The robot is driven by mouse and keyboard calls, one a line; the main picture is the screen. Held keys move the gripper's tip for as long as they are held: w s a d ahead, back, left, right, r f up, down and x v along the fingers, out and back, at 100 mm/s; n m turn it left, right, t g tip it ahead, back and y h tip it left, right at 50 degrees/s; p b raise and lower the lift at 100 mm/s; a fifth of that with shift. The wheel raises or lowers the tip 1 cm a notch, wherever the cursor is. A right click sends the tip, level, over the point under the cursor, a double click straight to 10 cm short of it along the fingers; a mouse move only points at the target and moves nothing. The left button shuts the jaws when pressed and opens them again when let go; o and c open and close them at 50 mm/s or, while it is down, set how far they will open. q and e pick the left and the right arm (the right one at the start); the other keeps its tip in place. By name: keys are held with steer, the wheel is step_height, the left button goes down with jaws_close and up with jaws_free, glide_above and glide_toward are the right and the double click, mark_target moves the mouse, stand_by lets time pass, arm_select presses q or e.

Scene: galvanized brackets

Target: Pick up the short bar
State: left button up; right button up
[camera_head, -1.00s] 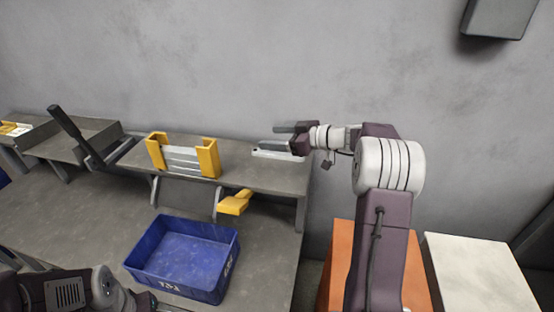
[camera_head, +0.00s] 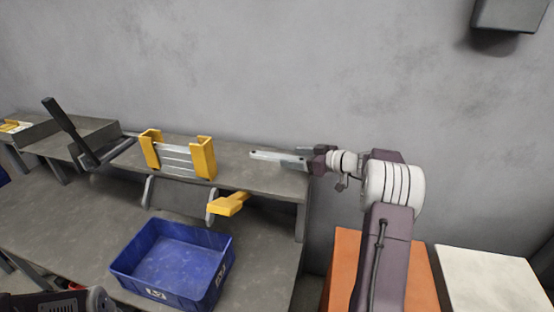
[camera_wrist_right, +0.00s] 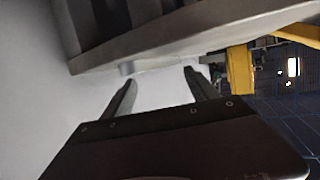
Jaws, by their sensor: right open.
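A pale grey metal bar (camera_head: 275,156) lies on the raised shelf, near its right end, in the head view. It looks like the short bar. My right gripper (camera_head: 304,156) is at the bar's right end, its fingers pointing left; overlap hides whether they touch the bar. In the right wrist view, the two fingers of the right gripper (camera_wrist_right: 162,85) are apart with nothing clearly held between them. A small pale end shows under the shelf edge there, too unclear to name. My left gripper is out of view; only part of my left arm shows at the bottom left.
The grey shelf (camera_head: 235,183) also carries a yellow holder (camera_head: 204,158) with grey bars. A yellow piece (camera_head: 228,204) juts out below the shelf. A blue crate (camera_head: 123,275) stands on the bench below. A black lever (camera_head: 65,122) stands at left. The wall is close behind.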

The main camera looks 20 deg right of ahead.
mark_target(279, 155)
steer(key=x, duration=0.5)
steer(key=shift+w+f, duration=0.1)
steer(key=shift+w, duration=0.2)
steer(key=shift+s, duration=0.1)
jaws_close()
